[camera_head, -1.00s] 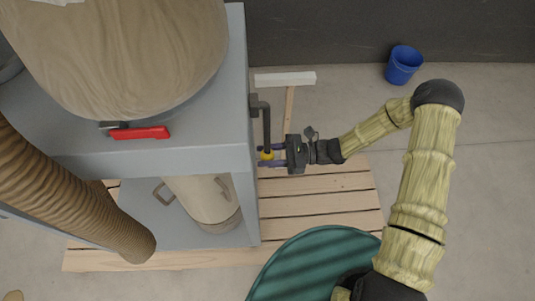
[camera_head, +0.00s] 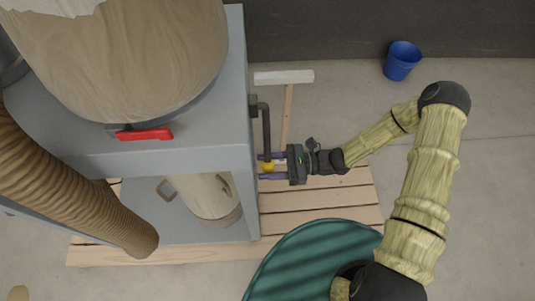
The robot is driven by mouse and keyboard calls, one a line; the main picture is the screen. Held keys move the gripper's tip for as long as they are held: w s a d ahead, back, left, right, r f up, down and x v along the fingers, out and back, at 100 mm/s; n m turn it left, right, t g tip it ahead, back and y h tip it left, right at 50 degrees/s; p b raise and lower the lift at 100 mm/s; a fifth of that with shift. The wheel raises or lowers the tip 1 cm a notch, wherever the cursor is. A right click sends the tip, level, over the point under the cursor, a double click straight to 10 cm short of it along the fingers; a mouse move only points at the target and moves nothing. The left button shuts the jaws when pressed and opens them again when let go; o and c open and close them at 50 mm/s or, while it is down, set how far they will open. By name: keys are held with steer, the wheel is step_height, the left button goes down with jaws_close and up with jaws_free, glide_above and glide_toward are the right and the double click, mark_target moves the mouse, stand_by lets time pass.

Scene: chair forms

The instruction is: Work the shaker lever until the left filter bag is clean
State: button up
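A large beige filter bag (camera_head: 150,60) bulges over the grey cabinet (camera_head: 190,150) at the upper left, its upper part cut off. Only this one bag shows, so I cannot tell whether it is the left one. The dark shaker lever (camera_head: 266,130) comes off the cabinet's right side and bends toward the bottom of the picture, ending in a yellow knob (camera_head: 268,167). My gripper (camera_head: 269,167) reaches in from the right. Its two fingers lie spread on either side of the knob, with gaps visible. Whether either finger touches it is unclear.
A red handle (camera_head: 145,134) sits under the bag. A ribbed brown hose (camera_head: 75,195) and a pale collection bag (camera_head: 207,195) are at lower left. A wooden pallet (camera_head: 320,200), a green ribbed round object (camera_head: 300,260) and a blue bucket (camera_head: 402,60) stand around. Floor at right is free.

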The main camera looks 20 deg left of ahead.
steer(key=shift+s+d, duration=0.1)
steer(key=shift+s, duration=0.1)
steer(key=s+d+r+p, duration=0.1)
steer(key=s, duration=0.1)
steer(key=s+d+r+p, duration=0.1)
steer(key=s+r+p, duration=0.1)
steer(key=shift+d+r, duration=0.15)
steer(key=shift+p, duration=0.3)
